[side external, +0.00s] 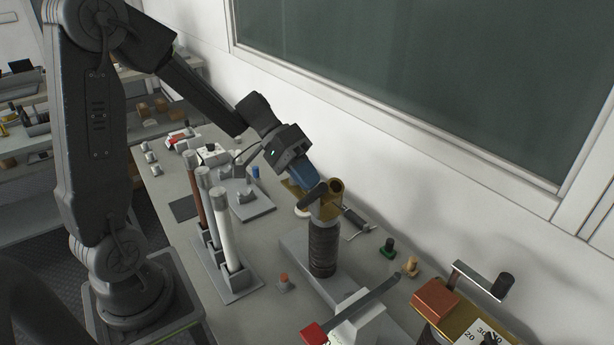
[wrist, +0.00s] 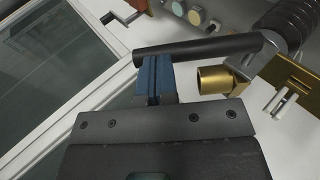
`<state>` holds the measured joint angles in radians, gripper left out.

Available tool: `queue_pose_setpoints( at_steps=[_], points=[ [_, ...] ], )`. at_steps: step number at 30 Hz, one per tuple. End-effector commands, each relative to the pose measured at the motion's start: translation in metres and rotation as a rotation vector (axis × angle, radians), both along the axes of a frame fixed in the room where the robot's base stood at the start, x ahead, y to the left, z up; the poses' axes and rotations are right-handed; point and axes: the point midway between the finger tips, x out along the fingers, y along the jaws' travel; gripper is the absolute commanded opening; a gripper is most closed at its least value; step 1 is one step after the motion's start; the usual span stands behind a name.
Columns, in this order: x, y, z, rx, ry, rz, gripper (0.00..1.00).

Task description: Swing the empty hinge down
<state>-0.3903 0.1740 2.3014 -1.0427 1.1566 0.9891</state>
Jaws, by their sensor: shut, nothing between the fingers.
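In the wrist view my gripper (wrist: 153,82) points at a dark round bar (wrist: 200,48) that crosses just beyond the fingertips. I cannot tell whether the fingers touch the bar.
A grey rack (side external: 238,278) left of the post holds upright tubes, including a white one (side external: 223,230). A brass-topped unit with a red block (side external: 435,299) and crank is at lower right. The wall and board rise behind.

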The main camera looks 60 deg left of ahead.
Motion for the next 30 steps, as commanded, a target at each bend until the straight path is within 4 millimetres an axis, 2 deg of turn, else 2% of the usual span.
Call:
queue_pose_setpoints(
  at_steps=[11, 30],
  points=[
    [-0.001, -0.014, -0.005, 0.133, -0.002, -0.006, 0.0],
    [-0.001, -0.057, -0.044, 0.681, -0.002, -0.008, 0.0]
  ],
)
